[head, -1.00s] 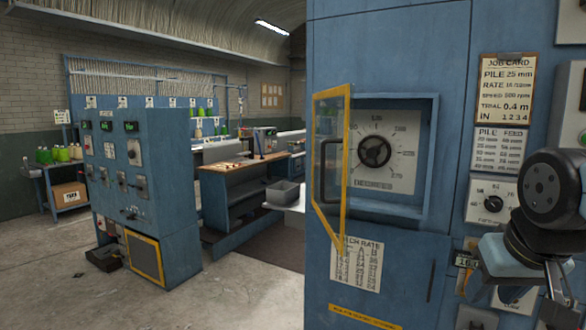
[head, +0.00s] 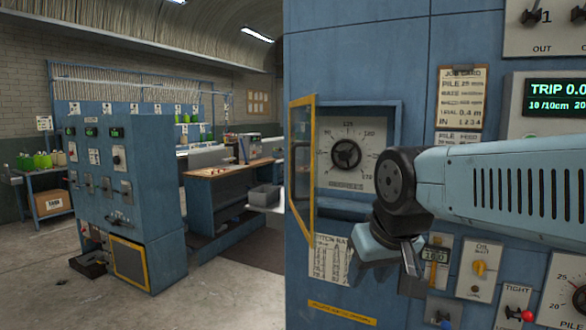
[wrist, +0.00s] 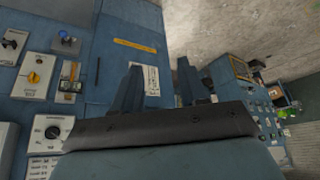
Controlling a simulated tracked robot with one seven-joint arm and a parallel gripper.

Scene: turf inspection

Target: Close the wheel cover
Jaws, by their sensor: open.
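The wheel cover (head: 303,165) is a clear panel in a yellow frame with a dark handle. It stands open, swung out at the left side of a recess in the blue cabinet. Inside the recess, the dark handwheel (head: 346,155) sits uncovered on a white dial plate (head: 352,178). I cannot make out the cover clearly in the wrist view.
A pitch rate chart (head: 333,258) is below the recess. Knobs and switches, including a yellow oil knob (head: 479,268), are on the panel right of my gripper. A separate blue control cabinet (head: 125,200) stands at the left, with open floor (head: 225,290) between.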

